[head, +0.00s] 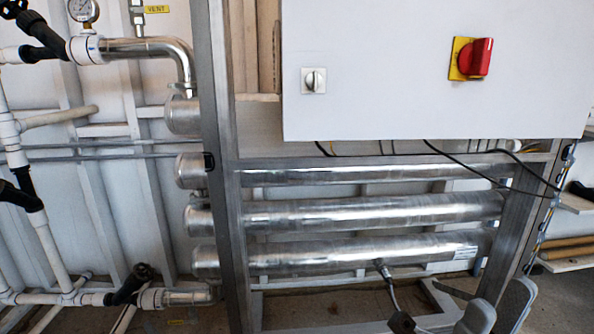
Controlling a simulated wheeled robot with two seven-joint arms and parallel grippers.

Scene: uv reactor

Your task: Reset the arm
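My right gripper (502,295) shows at the bottom right edge, in front of the lower right part of the metal frame. Its two grey rounded fingers stand apart with a narrow gap between the tips, and nothing shows between them. The rest of the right arm is below the picture. My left arm and gripper are not in view. A white control cabinet (400,75) fills the upper right, with a red rotary switch (480,58) on a yellow plate and a small black-and-white selector knob (314,80).
Several shiny horizontal reactor tubes (370,215) lie behind the steel frame (222,170). White pipes with black valve handles (131,283) and a pressure gauge (83,10) stand at left. Black cables (470,168) hang below the cabinet. Shelves (570,262) stand at far right.

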